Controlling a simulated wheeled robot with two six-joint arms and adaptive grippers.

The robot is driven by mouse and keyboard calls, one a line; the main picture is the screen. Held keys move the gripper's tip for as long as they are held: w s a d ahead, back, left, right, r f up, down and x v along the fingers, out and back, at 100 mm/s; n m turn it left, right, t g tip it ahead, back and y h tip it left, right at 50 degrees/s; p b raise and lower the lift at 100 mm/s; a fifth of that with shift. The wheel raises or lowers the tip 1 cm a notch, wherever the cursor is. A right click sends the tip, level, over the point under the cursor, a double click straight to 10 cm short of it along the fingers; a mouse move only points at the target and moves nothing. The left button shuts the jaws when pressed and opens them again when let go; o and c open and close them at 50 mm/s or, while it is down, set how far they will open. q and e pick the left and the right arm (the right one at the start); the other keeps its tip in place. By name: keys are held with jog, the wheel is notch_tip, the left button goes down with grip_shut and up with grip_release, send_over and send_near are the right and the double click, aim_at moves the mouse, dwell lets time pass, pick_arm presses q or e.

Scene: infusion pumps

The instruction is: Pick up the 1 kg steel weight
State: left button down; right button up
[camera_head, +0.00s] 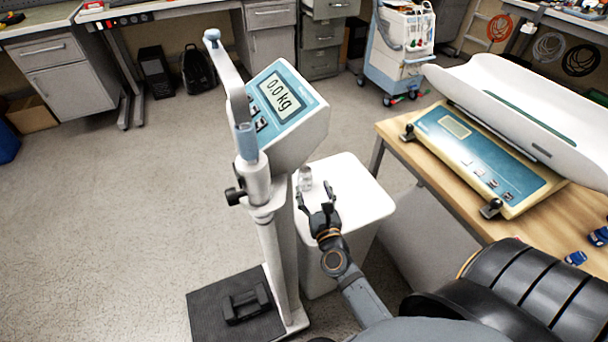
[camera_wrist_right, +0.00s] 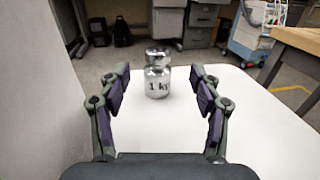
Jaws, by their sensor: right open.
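The 1 kg steel weight (camera_wrist_right: 157,78) is a shiny cylinder with a knob on top. It stands upright on a white stand (camera_head: 358,190), and "1 kg" shows on its front in the right wrist view. In the head view the weight (camera_head: 305,179) is small, just beyond my right gripper (camera_head: 315,190). My right gripper is open. In the right wrist view the weight is ahead of the open fingers (camera_wrist_right: 158,88), roughly centred between them, and nothing is held. My left gripper is not in view.
A column scale (camera_head: 283,100) reading 0.0 kg stands close left of the white stand, with a dark weight (camera_head: 246,304) on its black platform (camera_head: 205,318). A wooden table (camera_head: 400,152) with a baby scale (camera_head: 480,160) is at the right. Open floor lies left.

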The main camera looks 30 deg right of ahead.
aim_at(307, 176)
jog(key=x, duration=0.3)
jog(key=shift+w+d+f, duration=0.15)
jog(key=shift+w, duration=0.2)
jog(key=x, duration=0.3)
jog(key=f+x, duration=0.1)
jog(key=shift+w, duration=0.6)
grip_shut()
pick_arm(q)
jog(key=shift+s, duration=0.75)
pick_arm(e)
jog(key=shift+r, duration=0.2)
